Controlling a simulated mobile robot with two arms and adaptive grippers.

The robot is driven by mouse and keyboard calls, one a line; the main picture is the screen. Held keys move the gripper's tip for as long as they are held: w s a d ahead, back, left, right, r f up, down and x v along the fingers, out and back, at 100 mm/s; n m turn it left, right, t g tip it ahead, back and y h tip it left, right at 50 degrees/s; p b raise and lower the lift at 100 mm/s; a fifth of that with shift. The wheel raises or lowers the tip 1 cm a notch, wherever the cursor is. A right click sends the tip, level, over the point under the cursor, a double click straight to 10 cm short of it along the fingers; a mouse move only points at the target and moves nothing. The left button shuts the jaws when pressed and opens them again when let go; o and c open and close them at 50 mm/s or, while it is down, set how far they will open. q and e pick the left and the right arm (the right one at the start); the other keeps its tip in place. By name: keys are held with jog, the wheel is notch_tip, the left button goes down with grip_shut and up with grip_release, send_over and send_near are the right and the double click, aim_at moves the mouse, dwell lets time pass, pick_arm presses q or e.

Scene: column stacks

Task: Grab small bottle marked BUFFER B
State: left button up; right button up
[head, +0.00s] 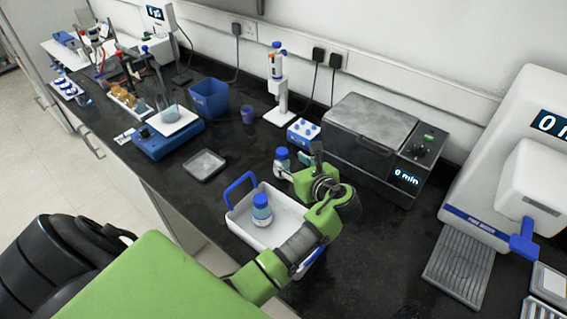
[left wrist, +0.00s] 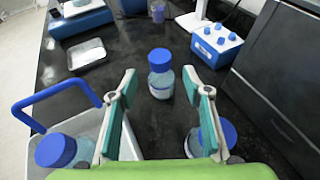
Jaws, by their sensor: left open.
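A small clear bottle with a blue cap (left wrist: 161,75) stands upright on the dark bench, ahead of and between the fingers of my left gripper (left wrist: 159,84) in the left wrist view. In the head view a blue-capped bottle (head: 282,157) shows just beyond my left gripper (head: 297,166). The gripper is open and empty. Another blue-capped bottle (left wrist: 214,138) is partly hidden behind the right finger in the left wrist view. A further blue-capped bottle (head: 262,209) stands in the white carrier. I cannot read BUFFER B on any bottle. My right gripper is not in view.
The white carrier (head: 240,222) with a blue handle lies under my left arm. A shallow metal dish (head: 205,165) lies left. A blue bin (head: 209,98) stands farther back.

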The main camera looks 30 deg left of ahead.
aim_at(285, 155)
pick_arm(q)
jog(key=shift+w+a+f, duration=0.2)
jog(key=shift+w+a, duration=0.1)
jog(key=shift+a, duration=0.35)
jog(key=shift+w+a+f, duration=0.1)
jog(key=shift+a+f, duration=0.05)
jog(key=shift+a, duration=0.1)
jog(key=shift+w+a+p, duration=0.4)
jog(key=shift+a+p, duration=0.15)
jog(key=p+x, duration=0.1)
jog(key=x, duration=0.2)
jog(key=shift+w+a, duration=0.1)
jog(key=shift+w, duration=0.05)
jog(key=shift+w+a+f, duration=0.1)
jog(key=shift+a+f, duration=0.1)
jog(key=shift+a, duration=0.05)
jog(key=shift+c, duration=0.7)
grip_shut()
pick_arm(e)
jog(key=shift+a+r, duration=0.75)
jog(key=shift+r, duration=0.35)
